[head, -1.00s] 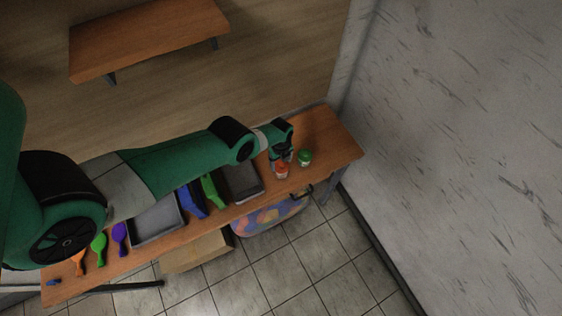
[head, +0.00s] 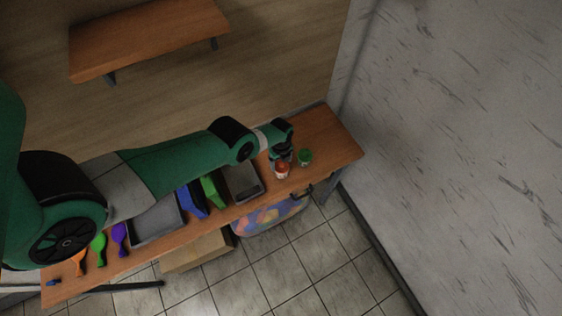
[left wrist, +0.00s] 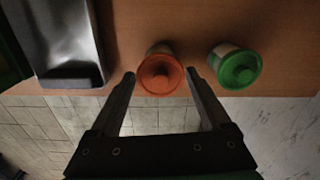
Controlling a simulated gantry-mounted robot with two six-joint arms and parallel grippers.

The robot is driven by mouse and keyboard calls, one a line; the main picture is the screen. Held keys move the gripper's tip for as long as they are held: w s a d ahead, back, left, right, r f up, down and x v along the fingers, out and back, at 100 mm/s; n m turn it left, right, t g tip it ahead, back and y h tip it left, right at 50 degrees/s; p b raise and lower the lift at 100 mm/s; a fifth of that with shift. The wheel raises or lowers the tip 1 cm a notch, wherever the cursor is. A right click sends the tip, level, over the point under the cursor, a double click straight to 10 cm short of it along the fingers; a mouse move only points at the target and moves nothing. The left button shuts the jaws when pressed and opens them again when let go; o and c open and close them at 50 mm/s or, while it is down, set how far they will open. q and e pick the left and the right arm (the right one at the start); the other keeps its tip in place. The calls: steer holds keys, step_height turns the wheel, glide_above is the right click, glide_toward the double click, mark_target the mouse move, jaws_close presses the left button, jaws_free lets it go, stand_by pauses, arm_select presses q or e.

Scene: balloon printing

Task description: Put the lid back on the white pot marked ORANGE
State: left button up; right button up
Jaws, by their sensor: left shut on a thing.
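The white pot (left wrist: 158,48) stands near the front edge of the table, with its white side showing only as a thin strip in the left wrist view. The orange round lid (left wrist: 160,75) covers the pot's mouth in that view. I cannot tell whether it is fully seated or slightly raised. My left gripper (left wrist: 160,72) is shut on the orange lid, one finger on each side. In the head view my left gripper (head: 282,157) is over the pot (head: 282,171). The ORANGE marking is not readable. My right gripper is not in view.
A pot with a green lid (left wrist: 238,69) stands close to the right; it also shows in the head view (head: 305,157). A dark grey tray (head: 243,183) is to the left. Coloured balloons (head: 119,236) lie along the table (head: 330,150), whose right end is clear.

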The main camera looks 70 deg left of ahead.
arm_select(q)
steer(key=shift+f, duration=0.15)
stand_by(0.4)
steer(key=o, duration=1.1)
step_height(320, 180, up, 7)
steer(key=p, duration=0.7)
jaws_close()
stand_by(0.3)
